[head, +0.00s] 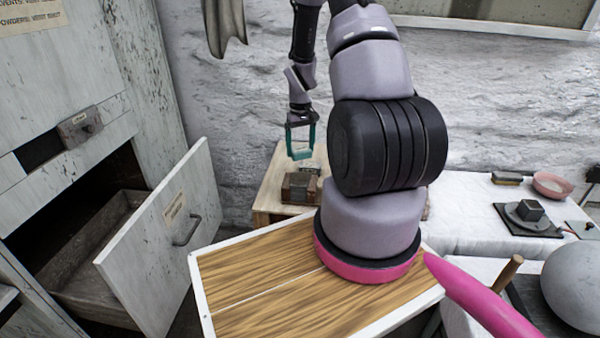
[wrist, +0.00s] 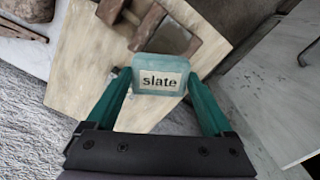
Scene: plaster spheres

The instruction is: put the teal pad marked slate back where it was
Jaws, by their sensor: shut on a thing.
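The teal pad (wrist: 160,64) has a pale label reading "slate" in the wrist view. My gripper (wrist: 158,84) is shut on it, with one teal finger at each side. In the head view my gripper (head: 300,154) hangs in the air above a small pale wooden table (head: 268,196), apart from it. The pad is hard to tell from the teal fingers there. The pad hides part of the brown wooden things behind it in the wrist view.
A brown wooden box-like thing (head: 300,187) stands on the small table. At left a cabinet drawer (head: 165,240) is pulled open. At right a white-covered table (head: 470,212) holds a pink bowl (head: 552,184) and a dark scale-like device (head: 528,217).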

